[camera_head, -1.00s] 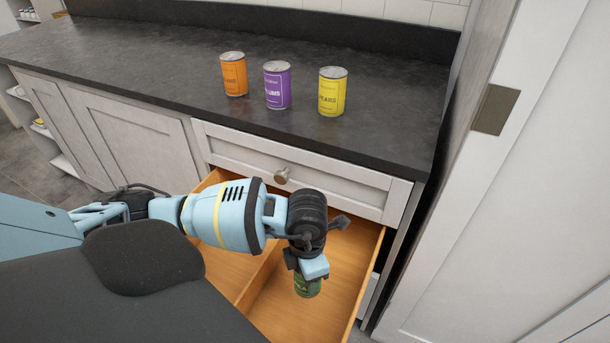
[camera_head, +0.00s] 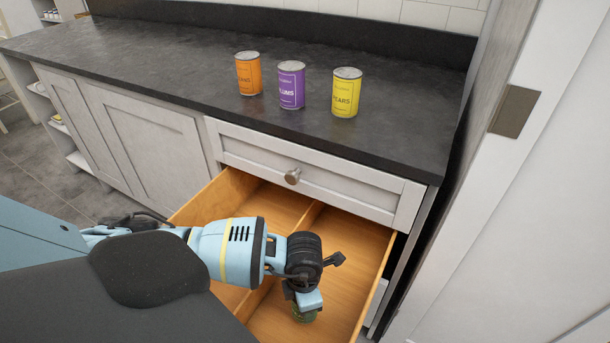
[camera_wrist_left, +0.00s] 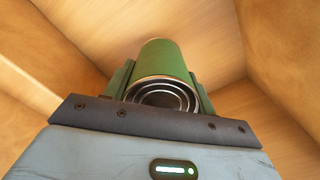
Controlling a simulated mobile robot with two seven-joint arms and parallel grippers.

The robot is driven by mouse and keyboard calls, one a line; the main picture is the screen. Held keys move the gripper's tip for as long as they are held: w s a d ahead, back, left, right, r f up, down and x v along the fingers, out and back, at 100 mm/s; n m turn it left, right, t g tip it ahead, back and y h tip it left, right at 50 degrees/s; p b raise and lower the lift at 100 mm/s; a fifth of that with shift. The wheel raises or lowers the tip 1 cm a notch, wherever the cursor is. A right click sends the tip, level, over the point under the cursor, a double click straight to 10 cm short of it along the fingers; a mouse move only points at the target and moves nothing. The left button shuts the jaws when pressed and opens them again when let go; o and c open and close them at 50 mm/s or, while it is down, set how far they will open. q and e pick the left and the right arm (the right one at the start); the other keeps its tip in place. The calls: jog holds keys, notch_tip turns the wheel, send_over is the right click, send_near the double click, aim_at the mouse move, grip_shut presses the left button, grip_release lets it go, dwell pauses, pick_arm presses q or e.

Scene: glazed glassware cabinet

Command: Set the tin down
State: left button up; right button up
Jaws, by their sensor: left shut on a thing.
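The green tin (camera_head: 304,316) is in the open drawer (camera_head: 205,196), in the compartment right of the divider. My left gripper (camera_head: 304,307) is shut on it from above and hides most of it in the head view. In the left wrist view, the tin (camera_wrist_left: 166,60) sits between the two fingers (camera_wrist_left: 160,92), its ringed metal end facing the camera. Wooden floor and walls surround it there. I cannot tell whether its far end touches the drawer floor. My right gripper is not in view.
Orange (camera_head: 249,75), purple (camera_head: 291,86) and yellow (camera_head: 346,93) tins stand on the dark counter (camera_head: 170,75). A wooden divider (camera_head: 309,216) splits the drawer. The visible drawer floor around the green tin is clear. A closed drawer front (camera_head: 330,175) is above, and a white panel (camera_head: 530,190) stands right.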

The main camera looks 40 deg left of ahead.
pick_arm(q)
jog(key=shift+f, duration=1.8)
jog(key=shift+f+b, duration=0.2)
jog(key=shift+b, duration=0.2)
jog(key=o, duration=1.2)
jog(key=shift+r, duration=0.15)
notch_tip(320, 180, up, 12)
jog(key=shift+r+p, duration=0.1)
jog(key=shift+p, duration=0.75)
